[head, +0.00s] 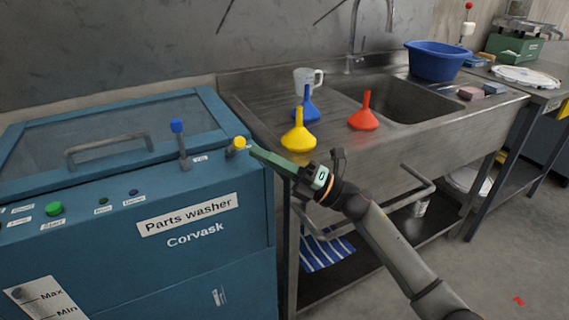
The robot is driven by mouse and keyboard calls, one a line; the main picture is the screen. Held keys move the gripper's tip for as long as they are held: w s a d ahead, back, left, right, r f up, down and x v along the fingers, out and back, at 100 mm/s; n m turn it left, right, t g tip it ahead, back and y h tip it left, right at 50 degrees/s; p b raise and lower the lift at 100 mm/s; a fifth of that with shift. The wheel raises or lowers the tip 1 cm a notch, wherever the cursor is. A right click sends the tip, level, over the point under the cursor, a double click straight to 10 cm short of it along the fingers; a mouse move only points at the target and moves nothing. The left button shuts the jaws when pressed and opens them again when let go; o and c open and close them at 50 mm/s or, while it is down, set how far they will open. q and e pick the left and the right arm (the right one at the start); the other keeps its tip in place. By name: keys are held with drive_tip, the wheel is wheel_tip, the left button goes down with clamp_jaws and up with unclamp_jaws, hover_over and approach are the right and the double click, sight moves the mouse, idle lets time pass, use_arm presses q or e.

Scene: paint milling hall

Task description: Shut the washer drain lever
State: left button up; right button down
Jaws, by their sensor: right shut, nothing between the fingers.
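The blue parts washer (190,270) stands at the left. A lever with a blue knob (177,126) stands upright on its top front edge. A lever with a yellow knob (238,143) sits low at the washer's right corner, tilted or pointing toward me. A small label (200,159) between them is too small to read, so I cannot tell which is the drain lever. My right gripper (254,151) is shut and empty, its green fingers pointing left with the tips at the yellow knob. I cannot tell whether they touch it. My left gripper is out of view.
A steel sink table (250,108) stands right of the washer, with yellow (298,138), blue (306,108) and red (364,118) funnels, a mug (304,80) and a blue basin (436,62). A bent rail (408,197) runs along its front, near my right arm.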

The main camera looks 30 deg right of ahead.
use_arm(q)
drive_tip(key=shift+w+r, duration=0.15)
use_arm(e)
drive_tip(key=shift+w+a+r, duration=0.2)
drive_tip(key=shift+w+a, duration=0.05)
drive_tip(key=shift+a, duration=0.1)
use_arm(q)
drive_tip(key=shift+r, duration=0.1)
